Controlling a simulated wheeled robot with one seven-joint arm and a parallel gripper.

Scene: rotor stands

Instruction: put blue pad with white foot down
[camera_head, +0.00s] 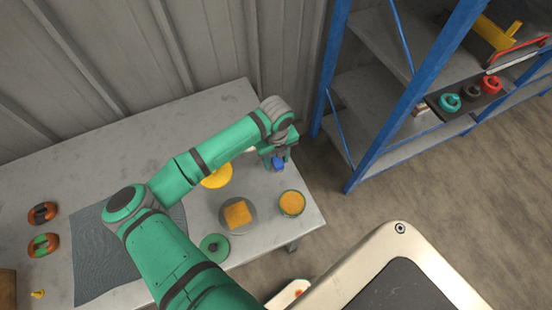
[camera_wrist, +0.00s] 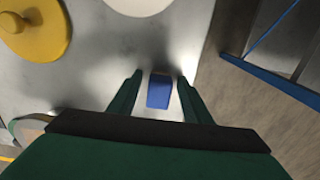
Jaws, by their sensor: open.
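The blue pad (camera_head: 277,163) is at the far right part of the grey table (camera_head: 110,135), just below my gripper (camera_head: 282,156). In the wrist view the blue pad (camera_wrist: 159,92) shows as a small blue block between my two green fingers (camera_wrist: 160,84), with a visible gap on each side. My gripper is open. The white foot cannot be made out. I cannot tell whether the pad touches the table.
A yellow disc (camera_head: 217,176), an orange square on a grey disc (camera_head: 238,214), a round orange-topped pot (camera_head: 292,203) and a green disc (camera_head: 214,247) stand nearby. A white disc (camera_wrist: 140,3) is beyond the fingers. A blue-framed shelf (camera_head: 395,120) stands right of the table.

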